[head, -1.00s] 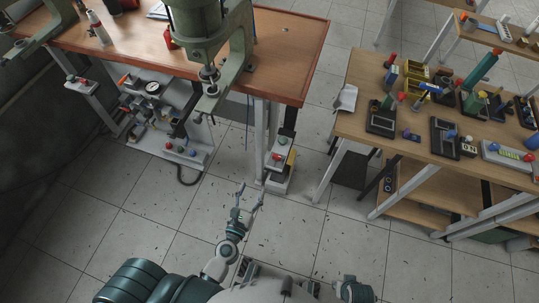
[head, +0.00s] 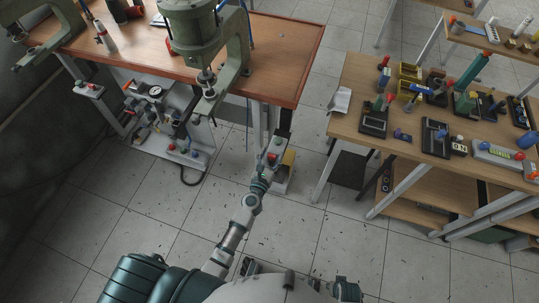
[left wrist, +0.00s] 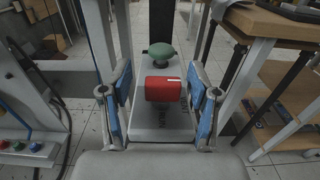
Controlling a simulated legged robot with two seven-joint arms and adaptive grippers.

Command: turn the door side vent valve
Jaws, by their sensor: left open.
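A red valve knob (left wrist: 163,89) sits on a narrow pale unit (left wrist: 160,122), with a green mushroom-shaped knob (left wrist: 160,53) just behind it. In the head view this unit (head: 281,182) stands by the front right leg of the press bench. My left gripper (head: 266,161) reaches over it from the front and partly hides the red knob there. In the left wrist view my left gripper (left wrist: 160,84) is open, its blue-padded fingers on either side of the red knob. Gaps show between knob and pads. My right gripper is not visible.
The press bench (head: 270,55) is just beyond, its leg (head: 257,122) close to my left gripper. A low panel with coloured knobs (head: 183,150) and a gauge (head: 155,92) is at left. A parts table (head: 350,115) stands at right.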

